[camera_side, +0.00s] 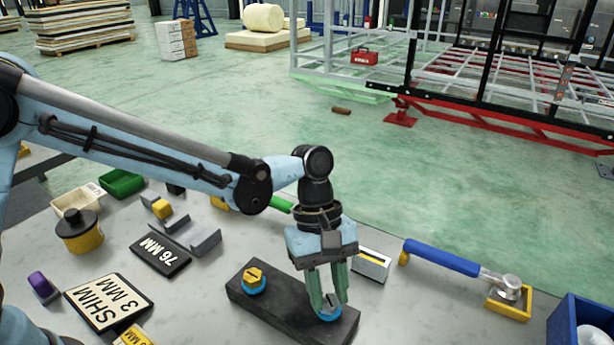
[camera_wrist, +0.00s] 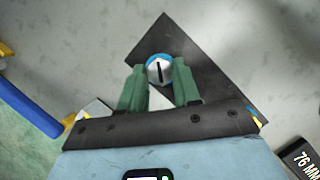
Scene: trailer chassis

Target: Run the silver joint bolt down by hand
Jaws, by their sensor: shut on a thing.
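The silver joint bolt (camera_wrist: 159,70) has a round head with a dark slot and sits in a blue ring on the dark block (camera_wrist: 205,62). In the side view the bolt (camera_side: 330,311) is at the block's right end, partly covered by my fingers. My gripper (camera_side: 327,302) points down with its green fingers shut on the bolt's head; it also shows in the wrist view (camera_wrist: 158,75). The bolt's shank is hidden. A yellow bolt (camera_side: 253,277) in a blue ring stands at the block's left end.
A blue-handled tool (camera_side: 442,257) lies at the right, its round head over a yellow tray (camera_side: 510,302). A blue bin (camera_side: 582,325) stands at the right edge. A 76 MM block (camera_side: 160,256) and shim plate (camera_side: 108,302) lie left. Bare bench lies between the dark block and the tray.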

